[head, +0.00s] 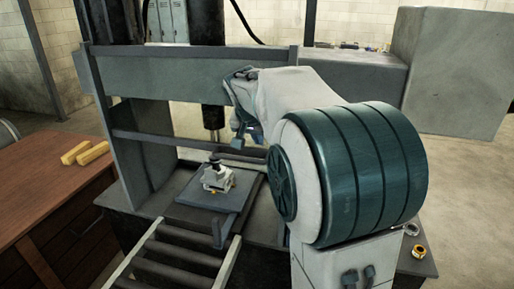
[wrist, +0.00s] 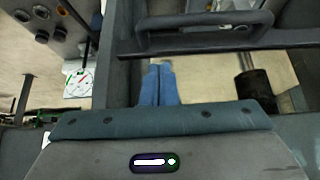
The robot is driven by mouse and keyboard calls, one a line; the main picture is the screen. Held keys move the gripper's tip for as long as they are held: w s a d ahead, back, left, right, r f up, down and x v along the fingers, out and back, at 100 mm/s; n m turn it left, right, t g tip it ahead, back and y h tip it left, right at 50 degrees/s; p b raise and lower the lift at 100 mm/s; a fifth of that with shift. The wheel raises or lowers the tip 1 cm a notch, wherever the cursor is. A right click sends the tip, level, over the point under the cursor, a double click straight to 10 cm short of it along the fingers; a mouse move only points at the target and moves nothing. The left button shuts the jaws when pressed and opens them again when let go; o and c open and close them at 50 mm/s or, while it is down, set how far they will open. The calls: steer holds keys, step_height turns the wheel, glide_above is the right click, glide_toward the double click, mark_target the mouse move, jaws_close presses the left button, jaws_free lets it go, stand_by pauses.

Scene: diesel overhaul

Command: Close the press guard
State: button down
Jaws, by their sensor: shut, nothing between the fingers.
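The space between panel and bar is open to the press inside. My gripper (head: 240,140) is in front of the press, partly hidden by my arm. In the wrist view its blue fingers (wrist: 160,80) are shut together and empty. Just beyond their tips runs a dark bar (wrist: 215,44) with a long handle (wrist: 208,20). I cannot tell whether the fingertips touch the bar.
A small metal part (head: 217,178) sits on the press plate (head: 190,192). The dark press ram (head: 212,118) hangs above. A roller track (head: 165,255) leads out frontward. A wooden bench (head: 40,200) stands left. A control panel with a gauge (wrist: 78,83) shows in the wrist view.

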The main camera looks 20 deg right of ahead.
steer(key=shift+s+a+f+p, duration=0.15)
steer(key=shift+s+f, duration=0.05)
steer(key=shift+f, duration=0.75)
steer(key=shift+s+a+f+p, duration=0.1)
steer(key=shift+s+f+p, duration=0.05)
steer(key=shift+f, duration=0.8)
steer(key=shift+f, duration=0.15)
step_height(320, 180, down, 31)
steer(key=b, duration=2.9)
steer(key=shift+r, duration=0.2)
steer(key=shift+s+f, duration=0.1)
steer(key=shift+s, duration=0.05)
